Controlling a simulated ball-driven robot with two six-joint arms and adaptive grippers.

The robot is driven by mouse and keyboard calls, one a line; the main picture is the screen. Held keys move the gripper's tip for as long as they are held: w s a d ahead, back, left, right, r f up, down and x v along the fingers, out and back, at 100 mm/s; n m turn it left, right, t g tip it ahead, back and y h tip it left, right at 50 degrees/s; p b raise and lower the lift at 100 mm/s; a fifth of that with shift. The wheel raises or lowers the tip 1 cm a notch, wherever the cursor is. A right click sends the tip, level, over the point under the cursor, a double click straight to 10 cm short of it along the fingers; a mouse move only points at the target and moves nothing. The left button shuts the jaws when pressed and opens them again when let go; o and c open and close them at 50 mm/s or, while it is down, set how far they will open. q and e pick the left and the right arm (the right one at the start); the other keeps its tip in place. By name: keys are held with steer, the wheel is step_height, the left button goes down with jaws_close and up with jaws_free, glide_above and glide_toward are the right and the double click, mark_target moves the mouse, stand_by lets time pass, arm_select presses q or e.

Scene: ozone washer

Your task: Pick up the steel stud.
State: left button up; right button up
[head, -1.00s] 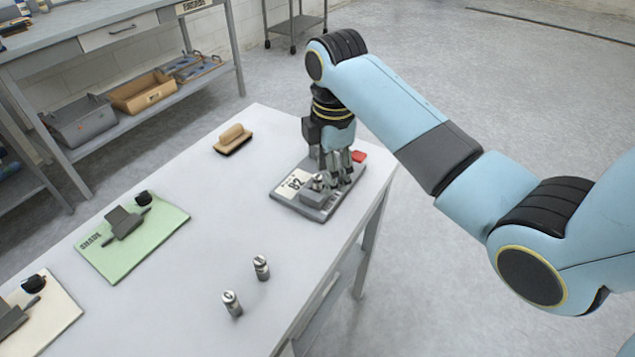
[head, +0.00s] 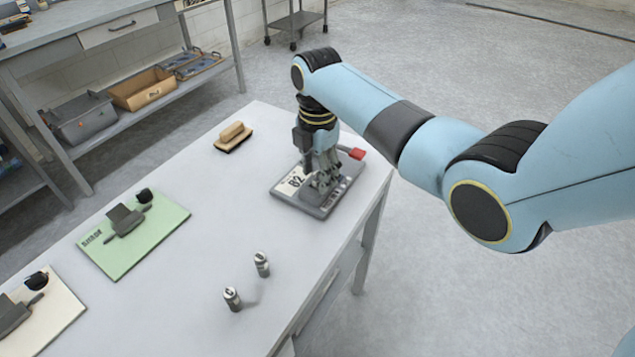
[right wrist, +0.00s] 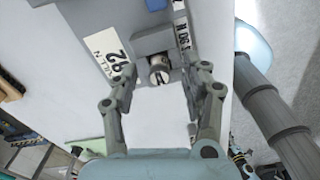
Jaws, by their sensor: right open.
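The steel stud (right wrist: 159,73), a short shiny cylinder with a slotted end, stands at a grey block on the B2 plate (head: 289,192). My right gripper (head: 325,184) is over that block in the head view and hides the stud there. In the right wrist view my right gripper (right wrist: 162,83) is open, with one finger on each side of the stud. Neither finger visibly grips it. My left gripper is not in view.
Two small steel cylinders stand nearer on the table, one (head: 232,299) left of the other (head: 262,265). A tan-handled brush (head: 233,136) lies behind. A green board (head: 160,238) with a dark tool lies left. A red part (head: 356,153) is beside the gripper. The table's middle is clear.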

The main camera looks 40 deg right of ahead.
steer(key=shift+f, duration=0.6)
jaws_close()
steer(key=shift+r, duration=0.15)
